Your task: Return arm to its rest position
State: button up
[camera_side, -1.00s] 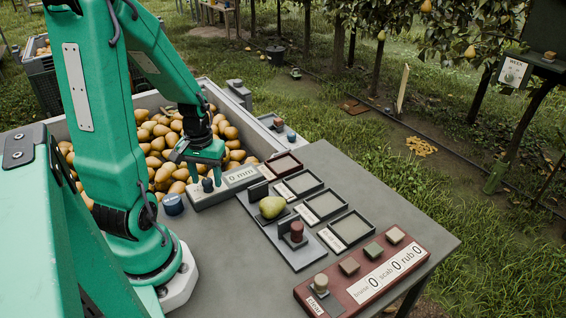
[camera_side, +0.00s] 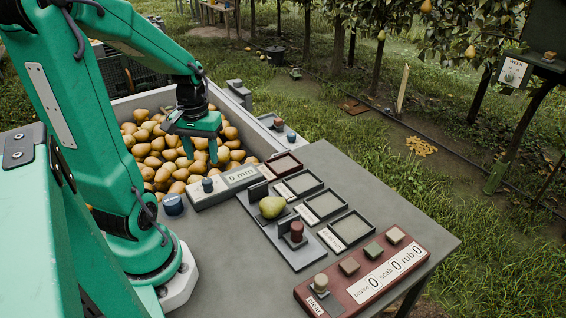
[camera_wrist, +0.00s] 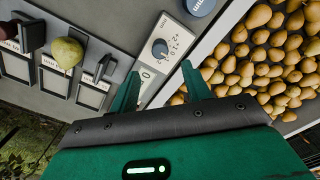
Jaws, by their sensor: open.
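My gripper (camera_side: 201,154) is open and empty in the side view, its fingers pointing down above the near right part of the pear bin. In the wrist view my gripper (camera_wrist: 163,88) shows two green fingers spread apart with nothing between them. A green-yellow pear (camera_side: 272,207) rests on the grey sorting plate on the table, apart from the gripper. The pear also shows at the upper left of the wrist view (camera_wrist: 68,53).
The bin (camera_side: 262,137) is full of brown-yellow pears (camera_side: 165,150). On the table (camera_side: 405,222) are a "0 mm" gauge (camera_side: 240,176), several shallow trays (camera_side: 351,228), a red-knobbed post (camera_side: 297,230) and a red counter box (camera_side: 362,270).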

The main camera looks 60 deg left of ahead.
jog(key=shift+d+r, duration=0.1)
dwell(0.3)
jog(key=w+d+r+m+t, duration=0.1)
jog(key=d+r+m, duration=0.3)
jog(key=d, duration=0.4)
jog(key=w+d+r+m+t, duration=0.1)
jog(key=d+r+m+t, duration=0.3)
jog(key=d+r, duration=0.3)
jog(key=shift+w+d+r+m+t, duration=0.15)
jog(key=shift+w+d+m+t, duration=0.25)
jog(key=shift+d, duration=0.65)
jog(key=shift+s, duration=0.1)
jog(key=shift+c, duration=0.5)
